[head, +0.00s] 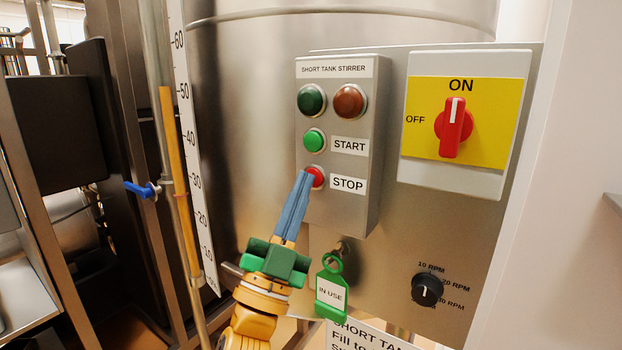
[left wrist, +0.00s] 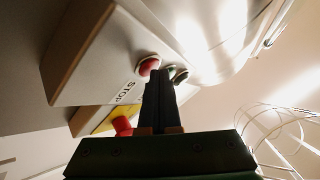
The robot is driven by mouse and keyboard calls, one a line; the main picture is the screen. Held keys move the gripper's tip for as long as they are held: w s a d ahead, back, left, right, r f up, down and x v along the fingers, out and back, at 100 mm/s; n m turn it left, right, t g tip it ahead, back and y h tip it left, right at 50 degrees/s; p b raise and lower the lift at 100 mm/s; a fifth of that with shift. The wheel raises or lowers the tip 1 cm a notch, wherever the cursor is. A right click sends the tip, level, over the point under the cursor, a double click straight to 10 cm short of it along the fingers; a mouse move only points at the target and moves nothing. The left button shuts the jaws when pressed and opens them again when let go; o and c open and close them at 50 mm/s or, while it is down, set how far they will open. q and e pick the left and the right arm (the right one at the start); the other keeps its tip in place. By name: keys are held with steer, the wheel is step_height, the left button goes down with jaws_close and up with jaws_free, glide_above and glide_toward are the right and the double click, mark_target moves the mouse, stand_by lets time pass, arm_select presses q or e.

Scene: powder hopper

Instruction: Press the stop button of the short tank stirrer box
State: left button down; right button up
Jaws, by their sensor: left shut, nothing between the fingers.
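The short tank stirrer box (head: 352,218) is a grey box on a metal panel in front of the tank. Its red stop button (head: 317,177) sits beside the STOP label, below the green start button (head: 314,140). My left gripper (head: 304,178) is shut and empty, its blue fingertips overlapping the left part of the stop button in the head view. In the left wrist view, the red stop button (left wrist: 149,66) shows just left of the fingertips (left wrist: 157,74). I cannot tell whether the tips touch it. My right gripper is not in view.
A red rotary switch (head: 454,128) on a yellow plate points to ON, right of the box. A green IN USE tag (head: 331,293) hangs below the box near my left gripper. A black RPM knob (head: 427,289) is at lower right. A scale and pipe stand at left.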

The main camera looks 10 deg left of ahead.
arm_select(q)
steer(key=shift+s+a, duration=0.25)
steer(key=shift+s, duration=0.4)
steer(key=shift+s+p, duration=0.1)
steer(key=shift+p, duration=0.2)
steer(key=s, duration=0.1)
steer(key=s+a, duration=0.1)
steer(key=s, duration=0.1)
steer(key=s+p, duration=0.1)
steer(key=shift+s+a, duration=0.25)
steer(key=shift+a, duration=0.1)
